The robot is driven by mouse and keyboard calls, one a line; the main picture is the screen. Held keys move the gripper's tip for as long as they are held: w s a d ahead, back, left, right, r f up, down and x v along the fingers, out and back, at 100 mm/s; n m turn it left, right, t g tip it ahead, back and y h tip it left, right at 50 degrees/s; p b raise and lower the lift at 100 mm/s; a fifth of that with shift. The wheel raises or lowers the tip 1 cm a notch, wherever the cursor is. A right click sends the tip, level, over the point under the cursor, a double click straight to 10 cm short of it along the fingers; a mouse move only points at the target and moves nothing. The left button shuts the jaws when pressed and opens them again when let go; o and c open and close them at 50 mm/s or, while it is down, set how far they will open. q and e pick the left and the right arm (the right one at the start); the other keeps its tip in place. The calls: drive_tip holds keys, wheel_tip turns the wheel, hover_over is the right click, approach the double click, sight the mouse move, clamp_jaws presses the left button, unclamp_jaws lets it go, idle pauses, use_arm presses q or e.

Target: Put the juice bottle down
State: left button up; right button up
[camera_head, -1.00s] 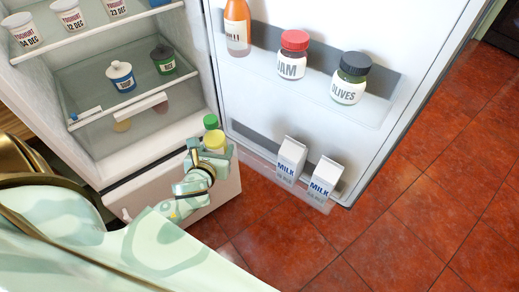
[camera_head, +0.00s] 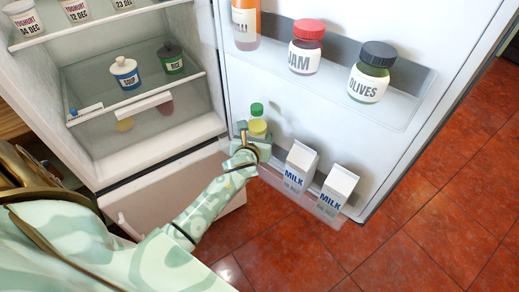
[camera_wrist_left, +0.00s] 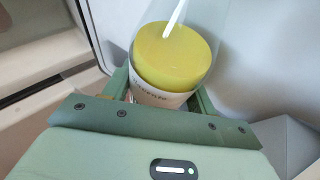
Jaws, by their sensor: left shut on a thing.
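The juice bottle has a green cap and yellow contents. In the head view the bottle (camera_head: 257,128) is roughly upright at the left end of the door's lower rack (camera_head: 284,181), left of the milk cartons. Its base is hidden, so I cannot tell whether it touches the rack floor. My left gripper (camera_head: 249,143) is shut around it. In the left wrist view the bottle (camera_wrist_left: 170,60) sits between the fingers, with yellow contents, clear upper wall and part of a white label showing. My right gripper is out of view.
Two milk cartons (camera_head: 299,166) (camera_head: 337,190) stand in the lower rack, right of the bottle. Above are an orange bottle (camera_head: 246,22), a jam jar (camera_head: 305,48) and an olives jar (camera_head: 371,74). The open fridge interior with pots (camera_head: 125,73) is at left.

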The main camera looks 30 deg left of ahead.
use_arm(q)
wheel_tip(320, 180, down, 5)
drive_tip(key=b, duration=0.2)
drive_tip(key=shift+w+r+b, duration=0.1)
drive_tip(key=shift+r+b, duration=0.1)
drive_tip(key=shift+b, duration=0.1)
drive_tip(key=shift+w+f, duration=0.1)
drive_tip(key=shift+w, duration=0.05)
drive_tip(key=shift+r, duration=0.2)
drive_tip(key=o, duration=1.1)
drive_tip(key=shift+f, duration=0.2)
drive_tip(key=shift+r, duration=0.1)
drive_tip(key=shift+s+d+r, duration=0.15)
drive_tip(key=shift+s+r, duration=0.1)
drive_tip(key=shift+s, duration=0.05)
drive_tip(key=shift+p+v, duration=2.15)
drive_tip(key=shift+v, duration=3.55)
